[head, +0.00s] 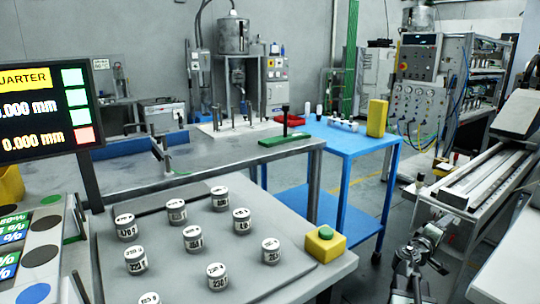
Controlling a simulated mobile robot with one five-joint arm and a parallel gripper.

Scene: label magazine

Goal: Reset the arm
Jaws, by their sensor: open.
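My gripper (412,258) shows low at the right of the head view, dark and small, at the end of my arm. Its jaws are open, and nothing shows between them. It is over the floor, right of the grey table (300,284) and apart from it. The lower part of my arm is cut off by the bottom edge.
Several white labelled jars (241,220) stand spaced on the grey table, with a yellow box with a green button (325,243) at its right corner. A blue table (352,143) stands behind. A metal-railed machine (485,180) is at right. A screen (40,110) is at left.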

